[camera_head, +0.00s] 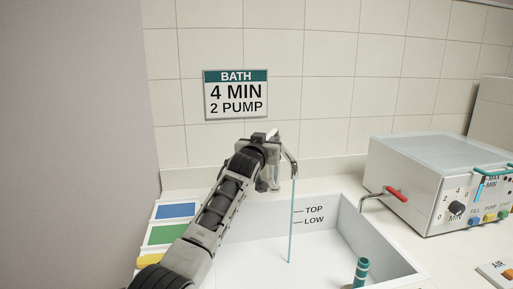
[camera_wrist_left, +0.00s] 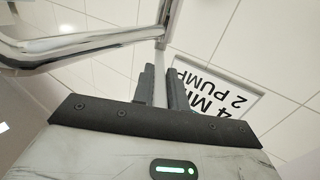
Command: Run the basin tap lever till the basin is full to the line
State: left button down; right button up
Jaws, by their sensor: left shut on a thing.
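The white basin (camera_head: 338,235) has TOP and LOW marks (camera_head: 314,215) on its inner back wall. The basin tap (camera_head: 289,160) stands behind it, partly hidden by my left gripper. A thin blue stream (camera_head: 292,220) falls from its spout into the basin. I cannot make out a clear water surface; none shows at the marks. My left gripper (camera_head: 271,140) is at the top of the tap. In the left wrist view its two fingers (camera_wrist_left: 162,88) are shut on the pale tap lever (camera_wrist_left: 160,68), and the shiny spout (camera_wrist_left: 80,45) shows beyond. My right gripper is out of view.
A teal banded upright tube (camera_head: 361,271) is at the basin's front right. A grey machine (camera_head: 430,185) with a knob and buttons stands to the right, near a red-handled pipe (camera_head: 396,193). Blue, green and yellow trays (camera_head: 174,211) lie left. A BATH sign (camera_head: 236,94) hangs behind.

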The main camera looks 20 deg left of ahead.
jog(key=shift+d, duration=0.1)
pick_arm(q)
jog(key=c, duration=1.4)
grip_release()
jog(key=shift+a, duration=0.1)
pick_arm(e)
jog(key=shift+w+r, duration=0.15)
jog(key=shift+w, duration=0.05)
pick_arm(q)
jog(key=shift+s+r+p, duration=0.1)
jog(key=shift+s+p, duration=0.4)
jog(key=shift+p, duration=0.2)
jog(key=s+d+p, duration=0.1)
jog(key=s+p, duration=0.3)
jog(key=s, duration=1.1)
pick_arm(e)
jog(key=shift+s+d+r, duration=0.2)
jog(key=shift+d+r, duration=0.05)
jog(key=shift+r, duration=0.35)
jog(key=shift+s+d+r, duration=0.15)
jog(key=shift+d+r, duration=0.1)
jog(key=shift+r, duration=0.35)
pick_arm(q)
jog(key=shift+d, duration=0.1)
